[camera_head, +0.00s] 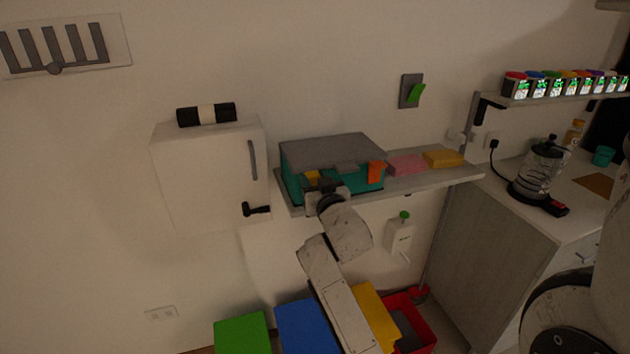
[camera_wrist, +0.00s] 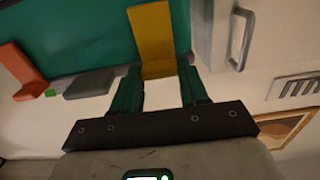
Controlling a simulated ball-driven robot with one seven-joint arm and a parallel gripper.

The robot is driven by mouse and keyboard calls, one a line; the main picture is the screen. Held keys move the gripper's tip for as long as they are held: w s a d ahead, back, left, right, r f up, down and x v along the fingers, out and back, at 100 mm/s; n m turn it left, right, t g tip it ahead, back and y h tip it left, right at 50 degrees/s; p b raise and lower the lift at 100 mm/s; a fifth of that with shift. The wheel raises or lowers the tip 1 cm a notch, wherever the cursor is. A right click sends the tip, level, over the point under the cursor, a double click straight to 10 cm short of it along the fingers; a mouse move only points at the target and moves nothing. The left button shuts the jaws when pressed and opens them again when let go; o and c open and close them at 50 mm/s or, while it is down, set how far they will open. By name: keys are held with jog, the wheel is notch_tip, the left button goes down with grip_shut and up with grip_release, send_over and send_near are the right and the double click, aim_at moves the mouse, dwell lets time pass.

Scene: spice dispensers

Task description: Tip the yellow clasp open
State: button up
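The teal box (camera_head: 345,182) with a grey lid (camera_head: 330,150) sits on the wall shelf. Its yellow clasp (camera_head: 312,177) is on the front, left part, partly hidden by my gripper (camera_head: 325,188). In the wrist view the yellow clasp (camera_wrist: 152,35) lies along the teal wall, with a bent lip at its near end. My gripper (camera_wrist: 161,80) is open, its two teal fingers on either side of that lip. Contact between fingers and clasp cannot be told. The orange clasp (camera_head: 376,172) juts out from the box's right part and also shows in the wrist view (camera_wrist: 20,72).
A white cabinet (camera_head: 205,175) with a dark handle is close left of the box. Pink (camera_head: 406,165) and yellow (camera_head: 443,158) blocks lie right of it on the shelf (camera_head: 430,178). Green (camera_head: 242,335), blue (camera_head: 306,328) and red bins stand below. A soap dispenser (camera_head: 399,237) hangs under the shelf.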

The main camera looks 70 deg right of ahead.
grip_shut()
jog(key=shift+f+b, duration=0.2)
jog(key=shift+b, duration=0.25)
